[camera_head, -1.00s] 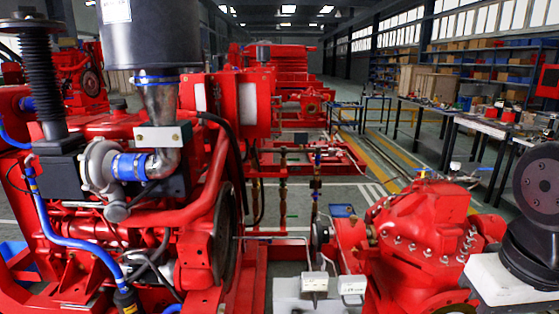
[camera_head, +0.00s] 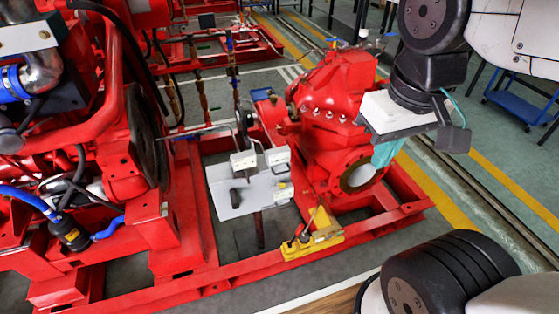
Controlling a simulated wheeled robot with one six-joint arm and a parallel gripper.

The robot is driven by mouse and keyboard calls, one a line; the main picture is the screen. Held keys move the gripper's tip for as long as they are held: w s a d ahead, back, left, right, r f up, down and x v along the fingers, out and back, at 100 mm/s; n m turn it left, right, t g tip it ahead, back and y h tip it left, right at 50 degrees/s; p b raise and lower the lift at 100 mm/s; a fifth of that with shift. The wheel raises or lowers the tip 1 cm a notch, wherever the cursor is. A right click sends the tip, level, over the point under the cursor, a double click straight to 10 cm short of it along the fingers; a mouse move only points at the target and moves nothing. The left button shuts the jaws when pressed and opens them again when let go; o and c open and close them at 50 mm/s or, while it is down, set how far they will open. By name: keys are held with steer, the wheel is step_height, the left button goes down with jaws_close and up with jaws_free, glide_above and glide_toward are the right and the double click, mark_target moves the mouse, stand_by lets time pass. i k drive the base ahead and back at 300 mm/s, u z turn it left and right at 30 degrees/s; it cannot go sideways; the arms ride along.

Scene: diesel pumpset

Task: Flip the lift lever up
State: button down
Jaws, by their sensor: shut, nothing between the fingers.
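A yellow piece (camera_head: 312,242) with a short upright handle and small red parts sits low on the red frame, near the middle of the picture. I cannot tell for sure whether that handle is the lift lever. A grey plate (camera_head: 230,190) with white boxes (camera_head: 243,160) and a dark handle-like part stands just behind and left of it. My gripper (camera_head: 420,135), a white and dark grey block at the end of my arm, hangs at the upper right, in front of the red pump. It is shut and empty, apart from the yellow piece and the plate.
The red pump (camera_head: 335,110) with its round flanged opening stands behind the yellow piece. The red engine (camera_head: 110,130) with hoses fills the left. Red frame rails (camera_head: 200,285) run along the floor. Open floor with yellow lines (camera_head: 440,190) lies right of the pump.

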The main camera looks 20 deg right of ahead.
mark_target(299, 229)
steer(key=u, duration=1.2)
steer(key=i, duration=0.5)
steer(key=z, duration=1.25)
